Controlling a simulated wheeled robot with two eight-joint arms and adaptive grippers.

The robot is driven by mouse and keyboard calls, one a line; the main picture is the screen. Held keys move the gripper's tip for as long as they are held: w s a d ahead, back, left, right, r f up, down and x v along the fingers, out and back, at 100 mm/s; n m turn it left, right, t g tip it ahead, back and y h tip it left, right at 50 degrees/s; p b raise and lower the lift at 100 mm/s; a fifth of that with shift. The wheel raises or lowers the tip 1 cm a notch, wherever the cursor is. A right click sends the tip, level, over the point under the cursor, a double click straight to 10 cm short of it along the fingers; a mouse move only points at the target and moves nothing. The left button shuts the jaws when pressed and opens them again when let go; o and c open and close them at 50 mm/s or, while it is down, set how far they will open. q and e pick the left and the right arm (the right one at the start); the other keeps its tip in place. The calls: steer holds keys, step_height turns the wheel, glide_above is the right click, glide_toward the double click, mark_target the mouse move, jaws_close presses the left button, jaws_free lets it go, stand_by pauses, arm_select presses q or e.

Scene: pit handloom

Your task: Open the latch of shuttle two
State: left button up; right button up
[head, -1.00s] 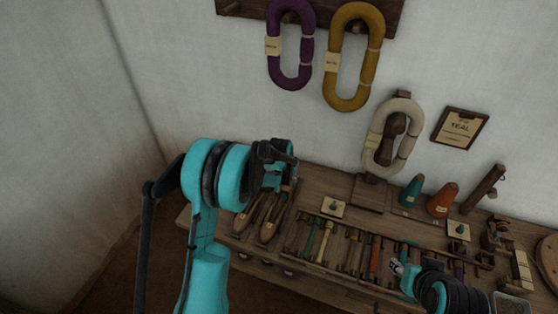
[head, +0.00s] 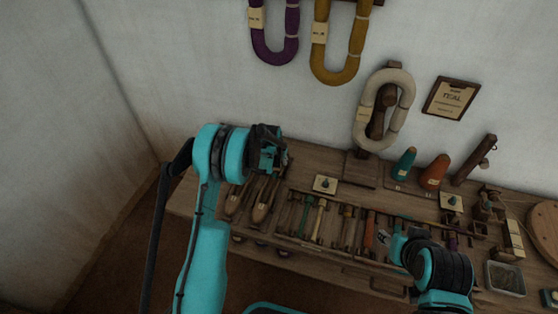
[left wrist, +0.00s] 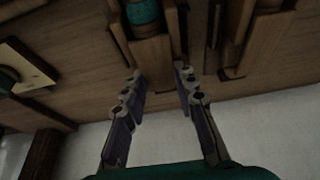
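Wooden boat-shaped shuttles lie side by side at the left end of the bench: a left one (head: 233,203) and one to its right (head: 261,212). Each has a small pale label, too small to read, so I cannot tell which is shuttle two. No latch can be made out. My left gripper (head: 271,152) is above and behind their far ends, hiding part of them. A wooden piece holding a teal bobbin (left wrist: 146,14) is beyond the tips. My right gripper (head: 384,238) is over the tool rack; its fingers are unclear.
The bench (head: 330,160) runs along the wall. Several tools lie in the rack right of the shuttles. A card with a knob (head: 325,184), teal cone (head: 404,163), orange cone (head: 434,172) and white skein (head: 405,108) on its stand are behind. A TEAL sign (head: 450,99) hangs above.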

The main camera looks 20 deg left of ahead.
arm_select(q)
jaws_close()
steer(key=shift+n, duration=0.3)
steer(key=n+y, duration=0.1)
steer(key=n, duration=0.1)
steer(key=n+y, duration=0.1)
steer(key=n, duration=0.1)
steer(key=n+b, duration=0.1)
steer(key=n, duration=0.1)
steer(key=shift+d+g+y, duration=0.3)
steer(key=shift+y, duration=0.1)
steer(key=n, duration=0.2)
steer(key=n+g+y, duration=0.1)
steer(key=n, duration=0.2)
steer(key=shift+w+d+n, duration=0.1)
steer(key=shift+w+n, duration=0.15)
steer(key=shift+n, duration=0.15)
steer(key=n+g, duration=0.1)
steer(key=n, duration=0.1)
steer(key=n+g+y, duration=0.1)
steer(key=n, duration=0.2)
steer(key=shift+w+g, duration=0.15)
steer(key=shift+g, duration=0.15)
steer(key=shift+n, duration=0.4)
